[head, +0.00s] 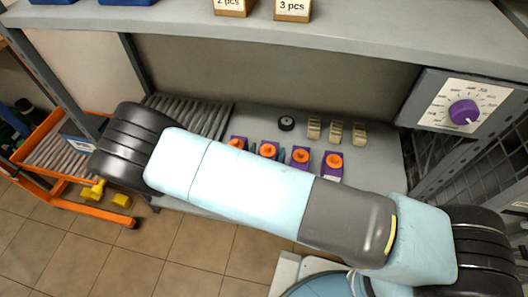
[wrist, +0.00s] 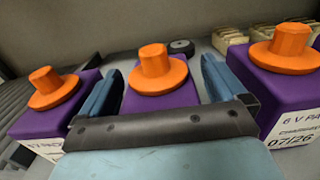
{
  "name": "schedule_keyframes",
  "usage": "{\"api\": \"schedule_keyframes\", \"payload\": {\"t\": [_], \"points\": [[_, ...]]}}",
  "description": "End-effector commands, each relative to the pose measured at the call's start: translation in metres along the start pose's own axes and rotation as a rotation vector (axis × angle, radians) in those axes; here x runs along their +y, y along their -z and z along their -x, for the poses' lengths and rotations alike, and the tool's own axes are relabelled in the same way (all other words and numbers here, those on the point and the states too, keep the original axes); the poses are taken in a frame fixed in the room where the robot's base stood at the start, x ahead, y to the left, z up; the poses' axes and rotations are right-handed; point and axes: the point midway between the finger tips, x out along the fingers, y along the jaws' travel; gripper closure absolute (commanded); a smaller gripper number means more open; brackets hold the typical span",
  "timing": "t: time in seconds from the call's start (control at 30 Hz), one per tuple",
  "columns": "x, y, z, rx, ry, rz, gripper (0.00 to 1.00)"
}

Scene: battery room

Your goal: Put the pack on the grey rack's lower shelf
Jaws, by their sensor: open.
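Several purple packs with orange knobs stand in a row on the grey lower shelf (head: 385,185). My gripper (wrist: 158,88) is open, with its blue fingers on either side of the middle purple pack (wrist: 190,93) in the wrist view. This looks like the second pack from the left (head: 268,157) in the head view. Contact between the fingers and the pack cannot be told. A left pack (wrist: 50,115) and a right pack (wrist: 262,88) stand beside it, with white labels. In the head view my arm hides most of my gripper.
Behind the packs are a black round part (head: 286,123) and small beige blocks (head: 336,132). The upper shelf (head: 330,45) overhangs them. A purple-dial box (head: 463,110) is at right, a ribbed grey surface (head: 203,115) at left. An orange cart (head: 85,207) stands far left.

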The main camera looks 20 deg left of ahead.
Motion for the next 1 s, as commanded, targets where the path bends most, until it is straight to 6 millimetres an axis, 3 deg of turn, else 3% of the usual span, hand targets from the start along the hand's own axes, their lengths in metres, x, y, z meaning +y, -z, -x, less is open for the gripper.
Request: {"api": "schedule_keyframes", "payload": {"t": [0.27, 0.7, 1.0], "points": [[0.001, 0.000, 0.013, 0.001, -0.002, 0.000, 0.02], [0.001, 0.000, 0.093, 0.001, -0.002, 0.000, 0.02], [0.000, 0.000, 0.119, 0.000, -0.001, 0.000, 0.02]]}}
